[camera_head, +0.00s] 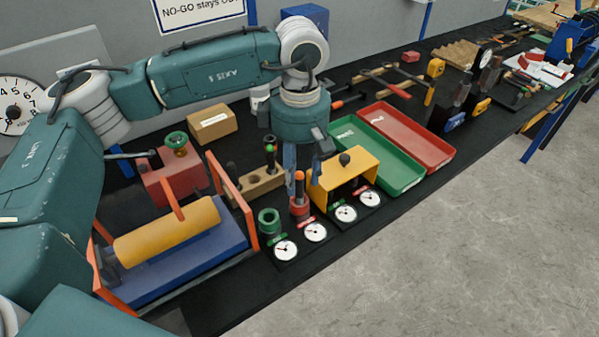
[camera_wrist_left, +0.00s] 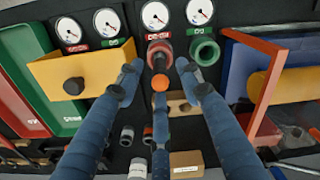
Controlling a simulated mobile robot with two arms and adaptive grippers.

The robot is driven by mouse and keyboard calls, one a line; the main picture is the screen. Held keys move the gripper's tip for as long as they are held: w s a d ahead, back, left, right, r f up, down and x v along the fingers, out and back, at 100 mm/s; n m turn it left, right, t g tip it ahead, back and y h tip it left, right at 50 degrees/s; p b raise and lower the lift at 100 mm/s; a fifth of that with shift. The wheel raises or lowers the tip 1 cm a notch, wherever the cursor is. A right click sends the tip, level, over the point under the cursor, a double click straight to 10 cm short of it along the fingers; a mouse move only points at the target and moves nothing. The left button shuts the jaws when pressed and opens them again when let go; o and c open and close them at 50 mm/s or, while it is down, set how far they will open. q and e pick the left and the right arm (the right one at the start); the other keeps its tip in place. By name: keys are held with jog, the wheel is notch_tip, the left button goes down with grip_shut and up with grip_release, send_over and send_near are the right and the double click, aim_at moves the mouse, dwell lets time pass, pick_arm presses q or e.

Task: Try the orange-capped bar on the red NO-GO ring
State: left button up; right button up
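The orange-capped bar (camera_head: 299,184) stands upright at the red NO-GO ring (camera_head: 299,206), below my left gripper (camera_head: 302,172). In the left wrist view its orange cap (camera_wrist_left: 160,83) sits in front of the ring (camera_wrist_left: 160,47), and its dark shaft runs toward the hole. How deep it sits cannot be told. The blue fingers of my left gripper (camera_wrist_left: 160,75) are spread around the cap, with visible gaps at the left and right fingers. The green ring (camera_head: 269,220) stands beside the red one. My right gripper is not in view.
A wooden block (camera_head: 262,187) with a dark bar stands behind the rings. A yellow bracket (camera_head: 345,172) with a black knob is close on the right. Dial gauges (camera_head: 315,232) lie in front. An orange-ended blue fixture (camera_head: 205,250) is left. Green and red trays lie right.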

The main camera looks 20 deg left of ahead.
pick_arm(q)
notch_tip(320, 180, up, 12)
dwell(0.7)
dwell(0.8)
